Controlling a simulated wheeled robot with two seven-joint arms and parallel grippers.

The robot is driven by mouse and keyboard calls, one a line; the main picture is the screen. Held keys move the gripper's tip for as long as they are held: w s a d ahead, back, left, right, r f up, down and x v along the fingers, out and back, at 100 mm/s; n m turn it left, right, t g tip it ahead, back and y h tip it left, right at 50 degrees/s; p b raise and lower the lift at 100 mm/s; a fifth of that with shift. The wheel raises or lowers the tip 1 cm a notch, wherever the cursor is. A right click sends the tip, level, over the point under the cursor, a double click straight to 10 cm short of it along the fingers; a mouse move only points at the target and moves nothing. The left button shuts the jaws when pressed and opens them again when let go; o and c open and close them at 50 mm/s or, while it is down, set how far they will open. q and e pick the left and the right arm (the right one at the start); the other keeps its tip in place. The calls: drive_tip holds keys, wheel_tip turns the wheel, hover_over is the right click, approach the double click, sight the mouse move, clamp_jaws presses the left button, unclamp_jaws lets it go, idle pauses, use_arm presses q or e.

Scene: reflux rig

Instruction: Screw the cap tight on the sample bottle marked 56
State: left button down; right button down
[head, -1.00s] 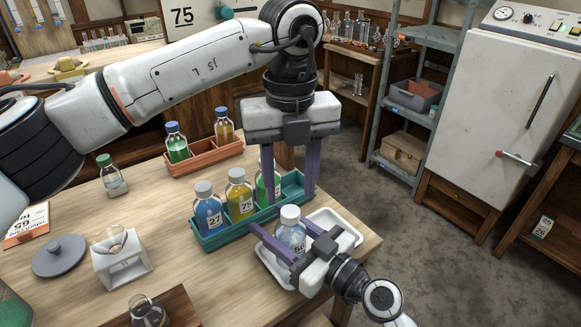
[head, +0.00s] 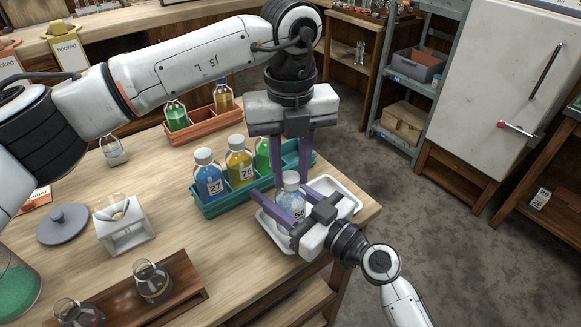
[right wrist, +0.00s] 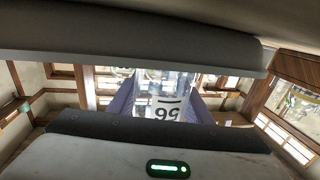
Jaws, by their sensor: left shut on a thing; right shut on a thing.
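The sample bottle marked 56 (head: 294,212) is clear and stands upright over the white tray (head: 349,189), with a pale grey cap (head: 291,178) on its top. Its base is hidden, so I cannot tell whether it touches the tray. My right gripper (head: 288,206) is shut on the bottle's body from the front right. The bottle's label (right wrist: 167,110) shows upside down in the right wrist view. My left gripper (head: 291,172) points straight down from above and is shut on the cap, one purple finger on each side. How tight the cap sits cannot be seen.
A teal rack (head: 222,206) beside the tray holds a blue bottle marked 27 (head: 208,182), a yellow bottle marked 75 (head: 239,166) and a green bottle (head: 263,153). A red rack (head: 206,129) stands behind. The table's right edge is close to the tray.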

use_arm(q)
drive_tip(key=m, duration=1.8)
drive_tip(key=shift+m, duration=0.4)
drive_tip(key=m, duration=0.5)
drive_tip(key=shift+m, duration=0.3)
drive_tip(key=c, duration=1.3)
unclamp_jaws()
drive_tip(key=shift+f, duration=0.1)
drive_tip(key=shift+c, duration=0.2)
wheel_tip(320, 180, up, 12)
